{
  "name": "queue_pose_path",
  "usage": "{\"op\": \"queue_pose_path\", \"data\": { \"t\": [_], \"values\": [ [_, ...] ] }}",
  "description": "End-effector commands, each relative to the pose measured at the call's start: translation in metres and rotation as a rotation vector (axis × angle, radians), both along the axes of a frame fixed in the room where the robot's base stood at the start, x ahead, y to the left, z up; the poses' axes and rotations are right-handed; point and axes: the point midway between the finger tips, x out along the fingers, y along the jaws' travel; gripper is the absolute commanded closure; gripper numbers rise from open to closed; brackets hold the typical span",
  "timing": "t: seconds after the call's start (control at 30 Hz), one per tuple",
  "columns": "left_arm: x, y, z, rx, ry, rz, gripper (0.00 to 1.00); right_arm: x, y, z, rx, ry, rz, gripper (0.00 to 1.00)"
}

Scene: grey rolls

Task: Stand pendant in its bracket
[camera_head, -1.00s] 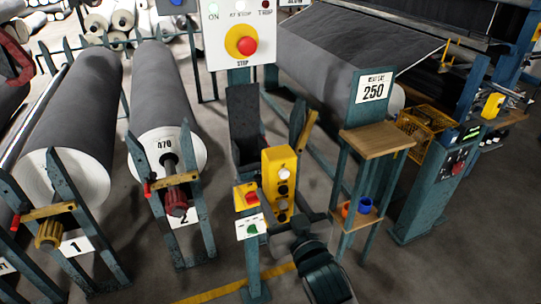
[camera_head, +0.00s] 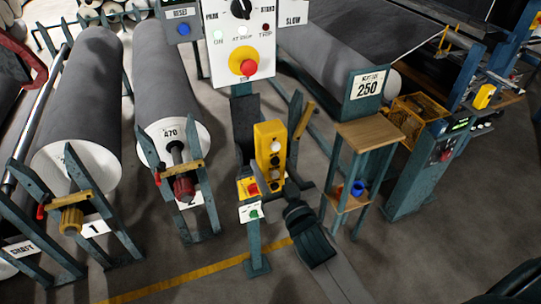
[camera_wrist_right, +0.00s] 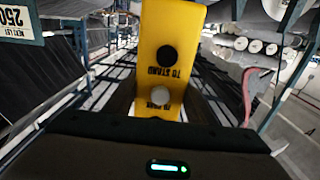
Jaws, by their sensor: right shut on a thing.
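The yellow pendant (camera_head: 270,150), with a column of round buttons, is upright in the head view. My right gripper (camera_head: 282,182) is shut on its lower part, its arm reaching up from below. In the right wrist view the pendant (camera_wrist_right: 172,40) stands between the dark fingers (camera_wrist_right: 158,106), showing a black and a pale button and "TO STAND" lettering. A dark upright channel (camera_head: 245,120), possibly the bracket, is just left of the pendant on the teal post. I cannot tell whether they touch. My left gripper is out of view.
A yellow box with a red button (camera_head: 249,187) and a white plate with a green button (camera_head: 251,212) are on the post below. A white stop panel (camera_head: 240,45) is above. A wooden-topped stand (camera_head: 372,134) is right; grey rolls (camera_head: 165,80) are left.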

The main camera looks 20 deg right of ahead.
Motion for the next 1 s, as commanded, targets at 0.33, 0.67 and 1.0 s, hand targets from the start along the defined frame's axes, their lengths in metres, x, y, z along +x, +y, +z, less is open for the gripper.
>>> {"op": "queue_pose_path", "data": {
  "t": [0.33,0.67,1.0],
  "values": [
    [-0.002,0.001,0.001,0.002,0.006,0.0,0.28,0.0,0.0,0.002,0.0,-0.004,0.001,0.92],
    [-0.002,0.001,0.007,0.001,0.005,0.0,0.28,0.0,0.0,0.004,0.001,-0.003,-0.001,0.92],
    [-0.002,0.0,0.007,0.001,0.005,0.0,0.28,0.022,0.001,0.003,0.001,-0.004,0.0,0.92]
  ]
}}
